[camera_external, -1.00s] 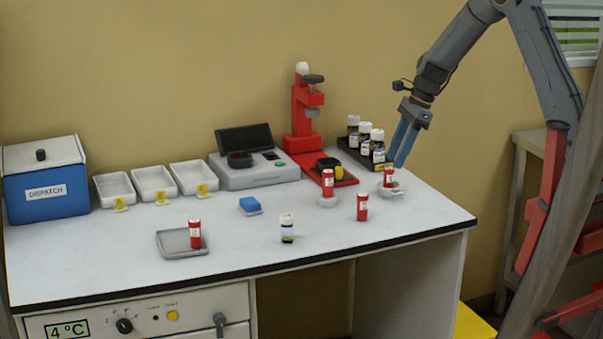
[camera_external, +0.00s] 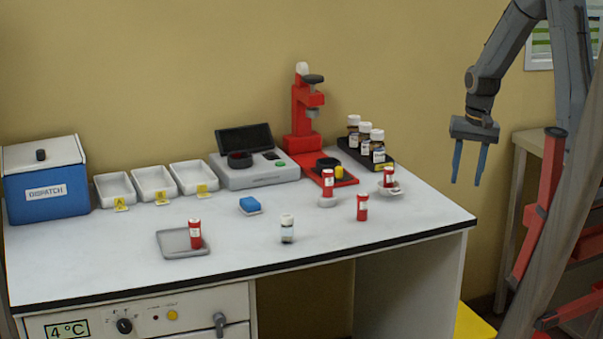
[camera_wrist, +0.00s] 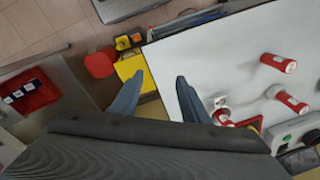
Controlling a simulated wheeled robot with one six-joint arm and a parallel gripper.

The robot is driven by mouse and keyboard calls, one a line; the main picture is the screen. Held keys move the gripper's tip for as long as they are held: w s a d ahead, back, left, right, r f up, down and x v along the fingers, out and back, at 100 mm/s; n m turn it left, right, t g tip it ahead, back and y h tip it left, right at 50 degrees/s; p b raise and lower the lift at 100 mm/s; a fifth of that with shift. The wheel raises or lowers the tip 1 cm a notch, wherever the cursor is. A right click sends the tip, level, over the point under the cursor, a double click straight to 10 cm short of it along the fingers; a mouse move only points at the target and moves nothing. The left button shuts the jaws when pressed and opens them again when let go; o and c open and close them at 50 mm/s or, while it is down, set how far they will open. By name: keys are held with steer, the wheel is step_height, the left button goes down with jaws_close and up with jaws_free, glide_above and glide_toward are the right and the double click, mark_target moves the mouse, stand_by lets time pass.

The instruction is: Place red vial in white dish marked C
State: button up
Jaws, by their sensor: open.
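Several red vials with white labels are on the bench: one on a grey tray (camera_external: 195,236), one on a small round white stand (camera_external: 327,187), one standing directly on the bench (camera_external: 362,208), and one by a small white holder at the right (camera_external: 389,177). Three white dishes stand at the back left, each with a yellow marker; the right dish (camera_external: 186,184) has a marker whose letter is too small to read surely. My gripper (camera_external: 467,180) is open and empty, in the air past the bench's right edge. Its two fingers also show in the wrist view (camera_wrist: 160,82).
A blue DISPATCH box (camera_external: 45,195), a grey instrument (camera_external: 262,178), a red press (camera_external: 303,120) and a black rack of brown bottles (camera_external: 352,155) line the bench back. A clear white-capped vial (camera_external: 287,230) and a blue sponge-like block (camera_external: 249,204) stand mid-bench. The front left is clear.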

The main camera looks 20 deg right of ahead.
steer(key=s+d+f+n, duration=0.1)
steer(key=s+f+n, duration=0.1)
steer(key=s+n, duration=0.3)
steer(key=shift+s+d+n+h, duration=0.3)
steer(key=shift+s+d+h, duration=0.1)
steer(key=shift+s, duration=0.5)
